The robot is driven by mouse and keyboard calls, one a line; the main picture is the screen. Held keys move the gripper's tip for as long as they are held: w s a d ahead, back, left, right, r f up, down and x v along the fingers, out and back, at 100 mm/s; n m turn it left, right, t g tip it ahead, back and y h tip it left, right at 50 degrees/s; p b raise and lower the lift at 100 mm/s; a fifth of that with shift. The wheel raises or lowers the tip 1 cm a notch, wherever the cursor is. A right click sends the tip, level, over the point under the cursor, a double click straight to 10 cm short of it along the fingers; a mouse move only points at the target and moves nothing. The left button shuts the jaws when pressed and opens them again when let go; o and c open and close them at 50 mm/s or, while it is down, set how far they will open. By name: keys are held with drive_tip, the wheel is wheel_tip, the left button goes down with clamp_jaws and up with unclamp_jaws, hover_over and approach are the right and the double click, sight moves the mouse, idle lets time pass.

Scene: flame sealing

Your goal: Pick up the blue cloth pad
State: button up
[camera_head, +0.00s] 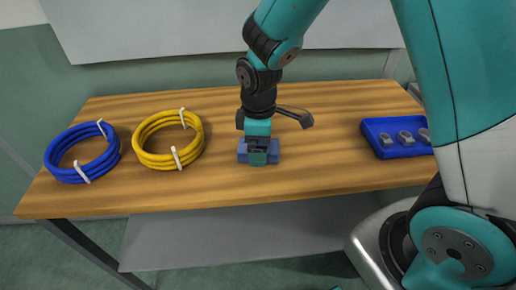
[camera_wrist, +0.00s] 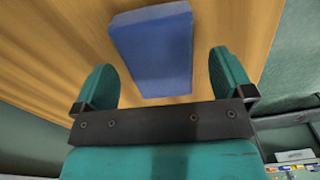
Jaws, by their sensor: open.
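The blue cloth pad (camera_head: 271,147) lies flat on the wooden table, near the middle of its front half. My gripper (camera_head: 258,158) is pointed down right over it in the head view and hides part of it. In the wrist view the blue cloth pad (camera_wrist: 153,52) lies ahead of and between the two teal fingers of my gripper (camera_wrist: 164,72). The fingers are spread apart, with clear gaps on both sides of the pad. I cannot tell how far above the pad the fingertips are.
A blue cable coil (camera_head: 113,151) and a yellow cable coil (camera_head: 137,140) lie on the left of the wooden table (camera_head: 330,165). A blue tray (camera_head: 376,143) with several grey parts stands at the right. The wood around the pad is clear.

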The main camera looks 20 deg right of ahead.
drive_tip(key=shift+f, duration=0.8)
drive_tip(key=c, duration=1)
drive_tip(key=shift+r, duration=0.1)
wheel_tip(320, 180, up, 20)
drive_tip(key=shift+f+p, duration=0.1)
drive_tip(key=shift+p, duration=0.3)
drive_tip(key=shift+o, duration=0.4)
